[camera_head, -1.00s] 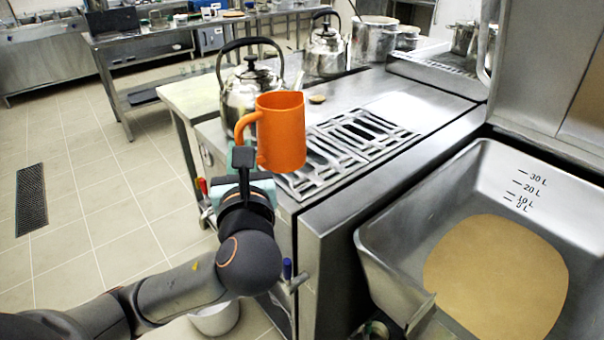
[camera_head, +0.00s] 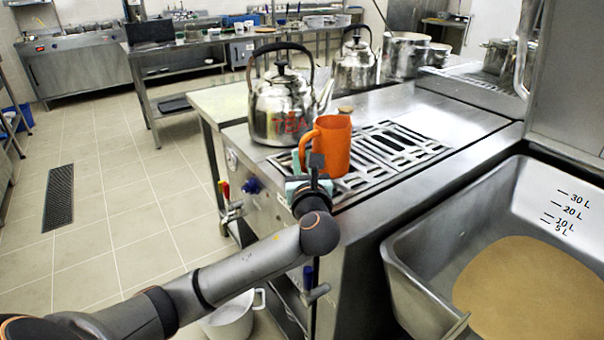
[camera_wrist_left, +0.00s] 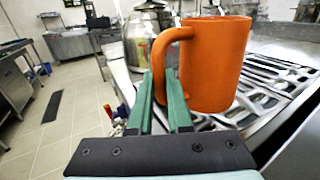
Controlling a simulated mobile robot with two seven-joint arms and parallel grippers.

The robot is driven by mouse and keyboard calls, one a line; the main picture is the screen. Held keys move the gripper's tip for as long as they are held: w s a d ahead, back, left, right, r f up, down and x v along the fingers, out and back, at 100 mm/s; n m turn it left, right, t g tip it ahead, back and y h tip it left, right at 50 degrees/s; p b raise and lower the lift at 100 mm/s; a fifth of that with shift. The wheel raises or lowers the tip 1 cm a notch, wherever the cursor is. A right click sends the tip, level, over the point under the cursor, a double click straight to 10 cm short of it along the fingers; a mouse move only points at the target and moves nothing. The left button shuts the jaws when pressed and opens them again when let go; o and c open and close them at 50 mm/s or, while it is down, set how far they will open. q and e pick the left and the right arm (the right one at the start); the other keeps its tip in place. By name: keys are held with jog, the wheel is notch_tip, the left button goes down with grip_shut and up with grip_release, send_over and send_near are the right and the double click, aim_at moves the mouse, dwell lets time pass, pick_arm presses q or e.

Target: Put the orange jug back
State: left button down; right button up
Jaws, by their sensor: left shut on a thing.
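The orange jug (camera_head: 336,146) is upright at the front of the stove top, over or on the slotted grate (camera_head: 385,150). I cannot tell whether its base touches the grate. My left gripper (camera_head: 309,166) is shut on the jug's handle, on the jug's left side. In the left wrist view the green fingers (camera_wrist_left: 170,100) reach up to the handle, and the jug body (camera_wrist_left: 215,65) stands to their right. My right gripper is not in view.
A steel kettle marked TEA (camera_head: 285,105) stands close behind the jug. A second kettle (camera_head: 355,68) and a pot (camera_head: 408,55) are farther back. A deep steel basin (camera_head: 425,235) is at the right. Taps (camera_head: 232,208) stick out from the stove front.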

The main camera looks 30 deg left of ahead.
pick_arm(q)
jog(key=shift+s+f, duration=0.1)
jog(key=shift+f, duration=0.95)
jog(key=shift+f, duration=0.1)
jog(key=c, duration=0.8)
grip_release()
jog(key=shift+f, duration=0.1)
jog(key=shift+c, duration=0.2)
